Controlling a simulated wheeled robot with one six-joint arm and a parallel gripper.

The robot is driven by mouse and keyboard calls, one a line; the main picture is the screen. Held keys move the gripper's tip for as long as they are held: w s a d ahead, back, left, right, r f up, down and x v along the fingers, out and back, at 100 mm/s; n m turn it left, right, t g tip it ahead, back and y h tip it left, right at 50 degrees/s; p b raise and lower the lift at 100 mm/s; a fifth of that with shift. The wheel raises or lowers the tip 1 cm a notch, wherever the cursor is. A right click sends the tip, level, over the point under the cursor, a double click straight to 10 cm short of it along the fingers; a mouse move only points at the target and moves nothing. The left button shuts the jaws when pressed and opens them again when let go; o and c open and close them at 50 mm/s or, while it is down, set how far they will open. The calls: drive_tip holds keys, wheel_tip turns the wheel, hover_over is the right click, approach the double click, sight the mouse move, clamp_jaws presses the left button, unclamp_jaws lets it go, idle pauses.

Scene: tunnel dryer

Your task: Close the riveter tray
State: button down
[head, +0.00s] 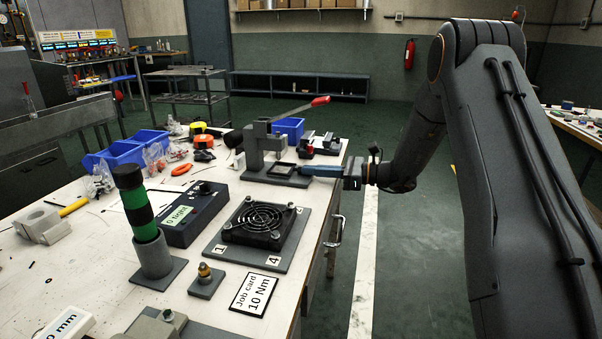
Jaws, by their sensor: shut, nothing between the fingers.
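The riveter (259,146) is a grey block press on a flat base, with a long lever ending in a red handle, at the far right part of the bench. Its tray (283,170) looks like a small dark square frame at the riveter's front right, on the base and partly out from the block. My gripper (304,171) comes in from the right with its blue fingers shut and empty. The fingertips are right beside the tray's right edge; I cannot tell if they touch it.
A black fan on a plate (262,222), a black torque box (192,213) and a green-black cylinder on a stand (153,255) stand nearer. A blue bin (288,128) and small tools lie behind the riveter. The floor right of the bench is free.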

drive_tip(key=shift+w+a+r, duration=0.1)
drive_tip(key=shift+w+a, duration=0.05)
drive_tip(key=shift+a, duration=0.1)
drive_tip(key=f+v, duration=0.1)
drive_tip(key=v, duration=1.3)
drive_tip(key=s+a+r+n+g+h, duration=0.1)
drive_tip(key=s+a+n+g, duration=0.1)
drive_tip(key=s+a+n, duration=0.1)
drive_tip(key=s+a+n+g+h, duration=0.2)
drive_tip(key=s+a+n+g, duration=0.1)
drive_tip(key=s+a, duration=0.3)
drive_tip(key=s+a+r+n+g+h, duration=0.1)
drive_tip(key=s+a+n+g+h, duration=0.1)
drive_tip(key=s, duration=0.5)
drive_tip(key=shift+s+a+r+n+p, duration=0.15)
drive_tip(key=shift+a+n+p, duration=0.1)
drive_tip(key=shift+a, duration=0.35)
drive_tip(key=shift+s+a+r+n+p, duration=0.15)
drive_tip(key=shift+a+r+n, duration=0.1)
drive_tip(key=shift+a, duration=0.35)
drive_tip(key=s+d+n+h, duration=0.3)
drive_tip(key=s+n+h, duration=0.7)
drive_tip(key=s+n, duration=0.85)
drive_tip(key=s+d+r+m+h+p, duration=0.1)
drive_tip(key=s+d+r+m+p, duration=0.2)
drive_tip(key=p, duration=1)
drive_tip(key=shift+s+d+r+m+t, duration=0.3)
drive_tip(key=shift+d+r+m+t, duration=0.1)
drive_tip(key=shift+d+r+m, duration=1.05)
